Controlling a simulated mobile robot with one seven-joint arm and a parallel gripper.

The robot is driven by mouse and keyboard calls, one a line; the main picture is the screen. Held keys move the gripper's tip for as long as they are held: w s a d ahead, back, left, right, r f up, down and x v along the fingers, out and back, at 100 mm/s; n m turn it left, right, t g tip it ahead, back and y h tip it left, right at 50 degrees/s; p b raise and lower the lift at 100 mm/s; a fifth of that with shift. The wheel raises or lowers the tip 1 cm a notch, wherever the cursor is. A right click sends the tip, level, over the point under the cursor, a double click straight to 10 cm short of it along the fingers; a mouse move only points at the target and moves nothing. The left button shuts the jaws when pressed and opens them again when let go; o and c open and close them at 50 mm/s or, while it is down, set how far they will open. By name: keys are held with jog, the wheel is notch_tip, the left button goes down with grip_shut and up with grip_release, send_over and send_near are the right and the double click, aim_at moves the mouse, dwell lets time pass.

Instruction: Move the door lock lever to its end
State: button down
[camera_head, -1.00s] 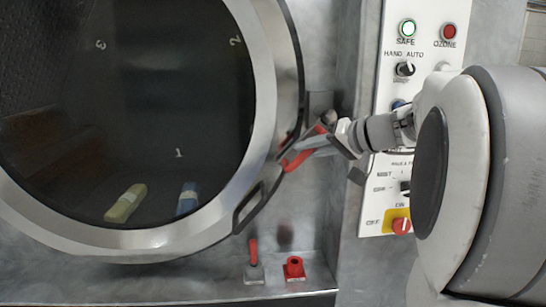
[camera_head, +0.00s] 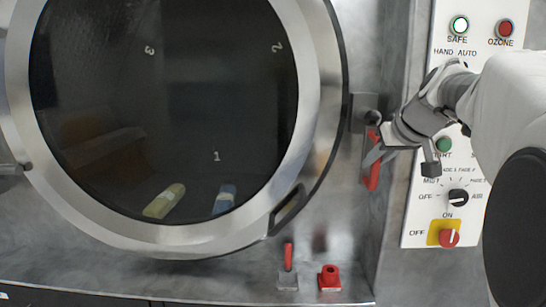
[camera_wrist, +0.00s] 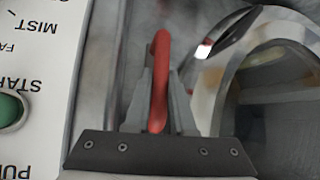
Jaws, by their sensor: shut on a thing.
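The red door lock lever (camera_head: 372,175) hangs nearly vertical from a grey mount (camera_head: 366,112), just right of the round door's rim. My gripper (camera_head: 375,154) reaches in from the right and is shut on the lever, with its fingers across the lever's length. In the wrist view the red lever (camera_wrist: 160,75) stands between the two grey fingers of the gripper (camera_wrist: 164,100). The fingers hide part of the lever. The round glass door (camera_head: 165,100) is to the left and looks closed, with its black handle (camera_head: 289,210) at its lower right edge.
A white control panel (camera_head: 417,205) with knobs and lamps stands close to the right, partly behind my arm. Below are a small red lever (camera_head: 288,257) and a red fitting (camera_head: 329,276). Yellow (camera_head: 165,201) and blue (camera_head: 225,199) items lie behind the glass.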

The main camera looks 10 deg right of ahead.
jog(key=shift+d, duration=0.15)
dwell(0.4)
jog(key=c, duration=0.8)
grip_release()
jog(key=shift+o, duration=0.2)
jog(key=shift+r, duration=0.1)
